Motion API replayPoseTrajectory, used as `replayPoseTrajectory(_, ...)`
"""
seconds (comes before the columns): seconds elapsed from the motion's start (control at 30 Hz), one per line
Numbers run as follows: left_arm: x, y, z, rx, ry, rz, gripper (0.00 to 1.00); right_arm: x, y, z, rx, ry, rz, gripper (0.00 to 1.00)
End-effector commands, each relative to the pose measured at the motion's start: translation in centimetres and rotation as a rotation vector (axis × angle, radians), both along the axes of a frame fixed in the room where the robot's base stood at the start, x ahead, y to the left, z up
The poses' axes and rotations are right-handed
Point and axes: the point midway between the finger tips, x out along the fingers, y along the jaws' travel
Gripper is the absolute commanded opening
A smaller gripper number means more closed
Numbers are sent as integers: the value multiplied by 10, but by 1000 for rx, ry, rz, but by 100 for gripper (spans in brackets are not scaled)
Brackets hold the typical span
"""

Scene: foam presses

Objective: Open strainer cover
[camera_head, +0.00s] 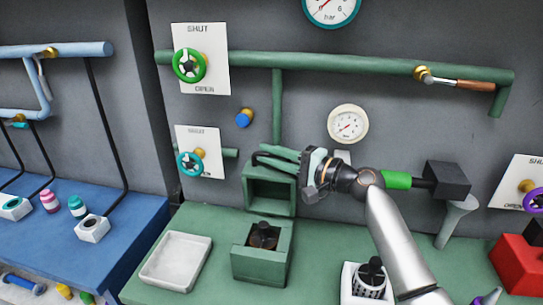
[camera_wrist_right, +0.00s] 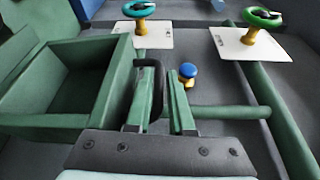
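The strainer is a green box (camera_head: 247,266) on the green bench, with a dark round part inside its open top. Its cover (camera_head: 294,197) stands upright behind the box, with its hollow side facing forward; it also shows at the left in the right wrist view (camera_wrist_right: 20,120). My right gripper (camera_head: 272,158) is at the cover's top edge. In the right wrist view its two fingers (camera_wrist_right: 162,90) are apart, with a black handle (camera_wrist_right: 153,72) between them, close to the left finger. A gap shows beside the right finger. My left gripper is not in view.
A white tray (camera_head: 150,274) lies left of the strainer. A white holder (camera_head: 352,284) with a black knob stands to the right. On the wall are a green pipe (camera_head: 330,64), a gauge (camera_head: 348,124), a blue knob (camera_head: 243,119), a green valve wheel (camera_head: 189,65) and a teal valve wheel (camera_head: 189,163).

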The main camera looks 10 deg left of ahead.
Motion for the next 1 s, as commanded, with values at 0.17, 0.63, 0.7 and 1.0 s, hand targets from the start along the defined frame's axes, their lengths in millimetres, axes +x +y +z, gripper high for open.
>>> replayPoseTrajectory(0.17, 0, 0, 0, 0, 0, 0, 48, 0, 0, 0, 2, 1, 0, 41)
replayPoseTrajectory(0.63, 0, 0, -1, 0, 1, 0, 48, -4, -12, -2, 0, 4, -2, 45)
replayPoseTrajectory(0.7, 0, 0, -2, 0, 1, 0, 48, -8, -21, -2, 0, 2, -2, 45)
replayPoseTrajectory(1.0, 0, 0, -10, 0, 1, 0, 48, -32, -76, -1, -2, 1, -3, 45)
